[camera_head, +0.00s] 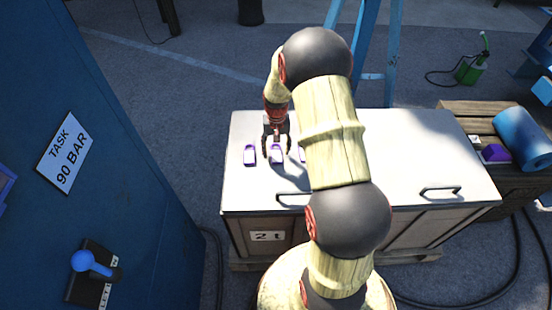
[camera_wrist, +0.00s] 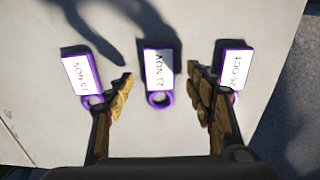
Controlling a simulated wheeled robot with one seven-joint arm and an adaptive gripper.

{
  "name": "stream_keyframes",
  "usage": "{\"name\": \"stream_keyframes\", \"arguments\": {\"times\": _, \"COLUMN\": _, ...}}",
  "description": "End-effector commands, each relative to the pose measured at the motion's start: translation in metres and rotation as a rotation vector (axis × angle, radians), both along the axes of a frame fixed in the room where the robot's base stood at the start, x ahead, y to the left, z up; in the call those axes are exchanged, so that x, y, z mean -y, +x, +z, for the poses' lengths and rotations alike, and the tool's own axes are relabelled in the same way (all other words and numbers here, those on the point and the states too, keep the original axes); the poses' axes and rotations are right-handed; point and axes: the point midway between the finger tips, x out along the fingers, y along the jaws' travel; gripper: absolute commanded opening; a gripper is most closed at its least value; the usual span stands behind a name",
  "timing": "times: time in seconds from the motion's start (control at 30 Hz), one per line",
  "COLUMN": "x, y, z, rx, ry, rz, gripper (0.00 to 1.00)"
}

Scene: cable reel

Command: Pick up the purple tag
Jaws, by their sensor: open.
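Three purple tags with white labels lie in a row on the pale top of a crate. In the wrist view, the left tag (camera_wrist: 81,73) seems to read 10 NOV upside down. The middle tag (camera_wrist: 158,66) has a NOV date and a ring at its near end. The right tag (camera_wrist: 235,72) seems to read 26 OCT. My gripper (camera_wrist: 160,76) is open and empty, its fingers on either side of the middle tag. In the head view, my gripper (camera_head: 276,142) is over the middle tag (camera_head: 276,157).
The crate (camera_head: 420,160) has handles on its top. A slatted wooden bench (camera_head: 462,121) at right holds a blue roll (camera_head: 524,138) and another purple item (camera_head: 494,153). A blue panel (camera_head: 150,190) with a lever (camera_head: 86,262) stands at left. Blue ladder-like legs (camera_head: 395,50) rise behind.

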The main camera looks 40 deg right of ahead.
Motion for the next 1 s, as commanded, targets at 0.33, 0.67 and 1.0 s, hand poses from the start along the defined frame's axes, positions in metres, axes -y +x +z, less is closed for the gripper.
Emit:
{"name": "stream_keyframes", "arguments": {"times": 0.33, "x": 0.0, "y": 0.0002, "z": -0.0177, "rx": 0.001, "ry": -0.001, "rz": 0.0, "gripper": 0.55}}
{"name": "stream_keyframes", "arguments": {"times": 0.67, "x": 0.0, "y": 0.0002, "z": -0.0176, "rx": 0.001, "ry": -0.001, "rz": 0.0, "gripper": 0.37}}
{"name": "stream_keyframes", "arguments": {"times": 1.0, "x": 0.0, "y": 0.0002, "z": -0.0175, "rx": 0.001, "ry": -0.001, "rz": 0.0, "gripper": 0.18}}
